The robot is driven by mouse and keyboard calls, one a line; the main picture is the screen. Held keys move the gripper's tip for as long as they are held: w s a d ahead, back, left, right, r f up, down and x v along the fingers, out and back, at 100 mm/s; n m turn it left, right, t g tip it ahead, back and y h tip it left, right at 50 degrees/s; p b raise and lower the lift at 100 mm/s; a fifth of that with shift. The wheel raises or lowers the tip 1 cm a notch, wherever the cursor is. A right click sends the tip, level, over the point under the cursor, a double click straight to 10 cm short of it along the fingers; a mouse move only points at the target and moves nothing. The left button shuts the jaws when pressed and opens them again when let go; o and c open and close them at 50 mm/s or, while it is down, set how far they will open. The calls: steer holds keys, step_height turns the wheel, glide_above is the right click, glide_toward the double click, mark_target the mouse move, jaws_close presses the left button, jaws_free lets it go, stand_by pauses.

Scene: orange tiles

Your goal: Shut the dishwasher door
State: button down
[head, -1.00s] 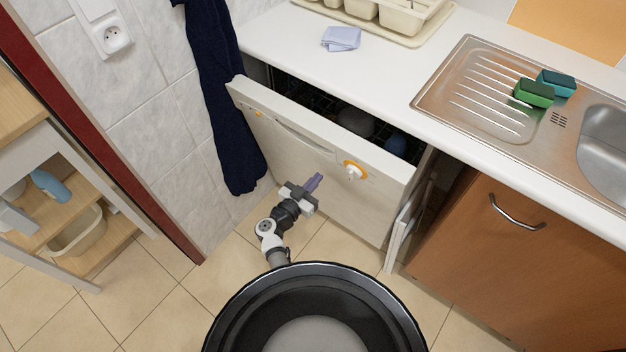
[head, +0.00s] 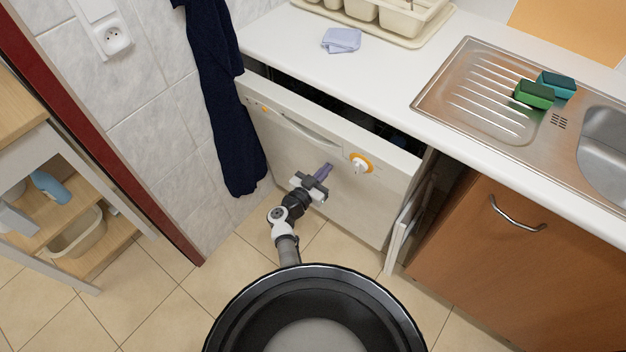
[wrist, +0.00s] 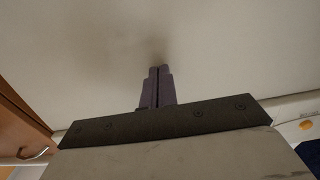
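The dishwasher door (head: 330,190) is white and tilted outward from under the counter, partly open. A dark gap with the inside of the dishwasher shows above its top edge. The door has a grip slot and a white knob on an orange ring (head: 360,164). My gripper (head: 325,171) is at the outer face of the door, left of the knob. In the wrist view the door face (wrist: 230,50) fills most of the picture, and the purple fingers (wrist: 157,72) are together with nothing between them, pointing at the door. The fingertips look at or very near the surface.
A white counter (head: 385,82) with a sink (head: 600,140) and sponges (head: 535,93) is above. A dark blue cloth (head: 225,110) hangs left of the door. A wooden cabinet (head: 500,250) stands right, a shelf cart (head: 60,200) left. Tiled floor lies in front.

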steer(key=shift+x, duration=2.9)
steer(key=p+v, duration=0.4)
steer(key=v, duration=0.4)
steer(key=shift+s, duration=0.2)
steer(key=shift+a, duration=0.1)
